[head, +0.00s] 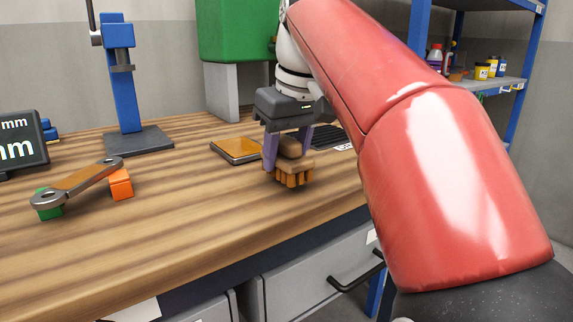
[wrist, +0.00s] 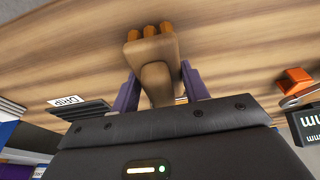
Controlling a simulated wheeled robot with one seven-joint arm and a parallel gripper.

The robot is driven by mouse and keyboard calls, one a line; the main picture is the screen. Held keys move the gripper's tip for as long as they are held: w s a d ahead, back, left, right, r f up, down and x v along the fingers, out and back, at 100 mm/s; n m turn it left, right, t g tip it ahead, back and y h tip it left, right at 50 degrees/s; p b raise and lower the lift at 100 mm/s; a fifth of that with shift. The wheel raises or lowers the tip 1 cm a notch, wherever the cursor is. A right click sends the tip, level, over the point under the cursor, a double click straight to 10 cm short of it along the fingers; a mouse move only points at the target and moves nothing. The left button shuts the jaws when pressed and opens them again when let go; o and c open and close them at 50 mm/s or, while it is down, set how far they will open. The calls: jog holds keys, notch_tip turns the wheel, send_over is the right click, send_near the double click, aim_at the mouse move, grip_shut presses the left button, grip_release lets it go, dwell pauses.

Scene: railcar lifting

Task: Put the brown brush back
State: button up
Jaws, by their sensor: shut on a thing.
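The brown brush (head: 294,165) is held between the purple fingers of my gripper (head: 288,158), with its orange-brown bristles pointing down over the right part of the wooden workbench. In the wrist view, the brush (wrist: 152,58) sits between the two fingers of my gripper (wrist: 158,88). I cannot tell whether the bristles touch the bench top. A dark tray or mat with ridges (wrist: 88,112) and a white label reading "DROP" (wrist: 66,101) lie beside the brush in the wrist view. My gripper partly hides this area in the head view.
A brown-topped square pad (head: 238,150) lies left of my gripper. A wrench-like bar (head: 78,184) rests on green and orange blocks at the left. A blue stand (head: 122,80) and a display (head: 18,145) stand farther back. The bench front (head: 200,235) is clear.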

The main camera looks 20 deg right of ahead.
aim_at(287, 139)
jog(key=shift+f, duration=0.55)
jog(key=shift+f, duration=0.2)
jog(key=o, duration=0.9)
jog(key=shift+f, duration=0.15)
jog(key=v, duration=0.2)
jog(key=p+v, duration=0.1)
jog(key=v, duration=0.1)
jog(key=p+v, duration=0.1)
jog(key=v, duration=0.2)
jog(key=shift+w+a, duration=0.25)
jog(key=shift+s+r, duration=0.2)
jog(key=shift+r, duration=0.4)
